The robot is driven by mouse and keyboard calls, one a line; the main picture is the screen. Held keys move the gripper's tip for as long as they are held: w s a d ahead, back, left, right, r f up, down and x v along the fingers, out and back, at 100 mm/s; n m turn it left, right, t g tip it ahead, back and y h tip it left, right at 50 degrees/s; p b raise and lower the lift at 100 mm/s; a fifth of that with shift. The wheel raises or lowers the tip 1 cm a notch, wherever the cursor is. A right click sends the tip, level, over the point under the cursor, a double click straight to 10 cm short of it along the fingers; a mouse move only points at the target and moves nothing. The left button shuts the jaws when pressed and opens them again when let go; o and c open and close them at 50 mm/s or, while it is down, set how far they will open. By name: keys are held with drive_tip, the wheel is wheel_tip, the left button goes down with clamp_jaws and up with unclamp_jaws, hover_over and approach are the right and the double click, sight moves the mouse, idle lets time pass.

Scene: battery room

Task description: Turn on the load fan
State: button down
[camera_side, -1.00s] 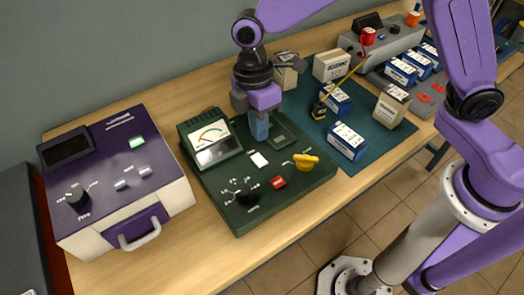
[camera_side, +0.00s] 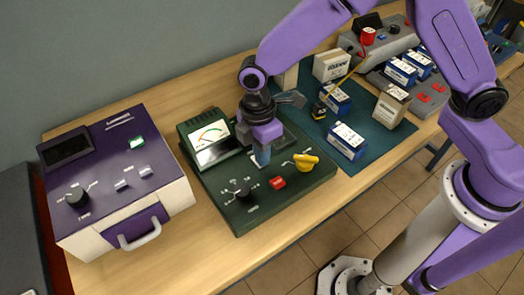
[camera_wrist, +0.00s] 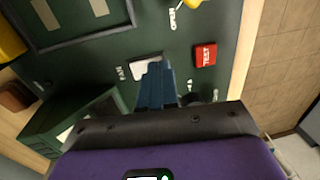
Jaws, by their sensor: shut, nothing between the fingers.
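The green tester box (camera_side: 240,219) lies on the bench with a dial meter (camera_side: 212,139), a black knob (camera_side: 242,190), a red TEST button (camera_side: 277,182) and a yellow lever (camera_side: 306,160). In the wrist view, a white switch (camera_wrist: 146,68) with a label that seems to read FAN sits on the green panel. My gripper (camera_side: 262,158) is shut and empty, pointing down over the panel. Its blue fingertips (camera_wrist: 156,68) overlap the switch's near edge in the wrist view; I cannot tell whether they touch. In the side view the fingers mostly hide the switch.
A purple and white device (camera_side: 118,185) with a handle stands at the left. On the teal mat (camera_side: 375,137) are blue batteries (camera_side: 346,141), cream boxes (camera_side: 391,107) and a yellow-black tool (camera_side: 319,110). The red TEST button shows close to the fingers in the wrist view (camera_wrist: 205,55).

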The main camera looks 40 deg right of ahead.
drive_tip(key=shift+s+f, duration=0.1)
drive_tip(key=shift+f, duration=0.05)
drive_tip(key=shift+w+r, duration=0.2)
drive_tip(key=shift+w, duration=0.6)
drive_tip(key=shift+r, duration=0.15)
wheel_tip(320, 180, up, 14)
drive_tip(key=s, duration=0.1)
drive_tip(key=shift+s, duration=0.35)
idle(0.4)
drive_tip(key=s+d+m, duration=0.2)
drive_tip(key=s+d, duration=0.7)
drive_tip(key=d, duration=0.2)
drive_tip(key=s+d+f+m+t, duration=0.1)
drive_tip(key=s+d+m, duration=0.2)
drive_tip(key=s+d, duration=0.6)
drive_tip(key=d, duration=0.3)
drive_tip(key=shift+s+f+t, duration=0.2)
drive_tip(key=shift+s+t, duration=0.1)
